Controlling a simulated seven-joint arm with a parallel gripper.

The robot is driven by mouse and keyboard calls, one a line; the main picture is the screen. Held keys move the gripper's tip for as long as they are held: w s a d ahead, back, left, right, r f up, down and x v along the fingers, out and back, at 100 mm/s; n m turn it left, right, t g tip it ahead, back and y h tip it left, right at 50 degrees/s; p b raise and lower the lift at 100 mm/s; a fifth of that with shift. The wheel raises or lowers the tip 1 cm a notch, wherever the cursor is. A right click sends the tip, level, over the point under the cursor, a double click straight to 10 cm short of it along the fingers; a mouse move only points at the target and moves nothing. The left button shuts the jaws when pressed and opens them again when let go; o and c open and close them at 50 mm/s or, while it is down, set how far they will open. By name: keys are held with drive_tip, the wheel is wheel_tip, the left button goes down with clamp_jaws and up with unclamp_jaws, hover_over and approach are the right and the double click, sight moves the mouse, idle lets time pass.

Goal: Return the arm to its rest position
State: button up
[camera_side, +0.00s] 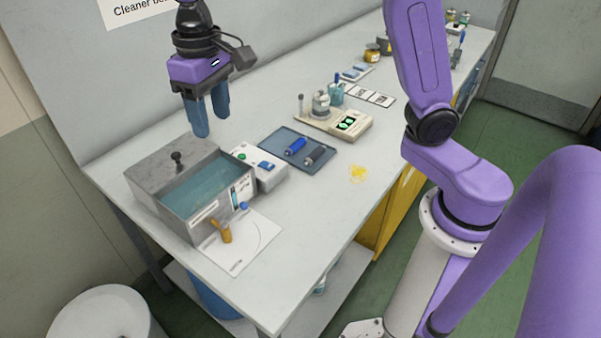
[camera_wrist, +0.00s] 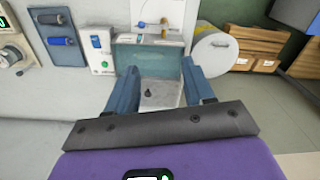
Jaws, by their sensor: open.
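My gripper (camera_side: 211,124), with a purple body and blue fingers, hangs in the air above the back of a grey bath box (camera_side: 178,214). The fingers point down, stand apart and hold nothing. In the wrist view, my gripper (camera_wrist: 160,68) shows a clear gap between its fingers, with the box and its black knob (camera_wrist: 149,92) seen beyond. In the side view, a grey lid (camera_side: 160,170) with the dark knob lies over the back part of the box. Teal liquid (camera_side: 208,187) shows in the uncovered front part.
A white control unit (camera_side: 265,172) and a blue tray (camera_side: 318,160) with blue and dark rollers stand right of the box. A white sheet (camera_side: 245,250) with an orange-brown item lies in front.

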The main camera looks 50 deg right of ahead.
drive_tip(key=s+d+f+n, duration=0.2)
drive_tip(key=s+d, duration=0.3)
drive_tip(key=s, duration=0.3)
drive_tip(key=s+d+f+n, duration=0.3)
drive_tip(key=s+d+n, duration=0.1)
drive_tip(key=s, duration=0.4)
drive_tip(key=s+d+f+n, duration=0.3)
drive_tip(key=s+d, duration=0.3)
drive_tip(key=s, duration=0.2)
drive_tip(key=shift+s+d+n, duration=0.15)
drive_tip(key=shift+s+n, duration=0.25)
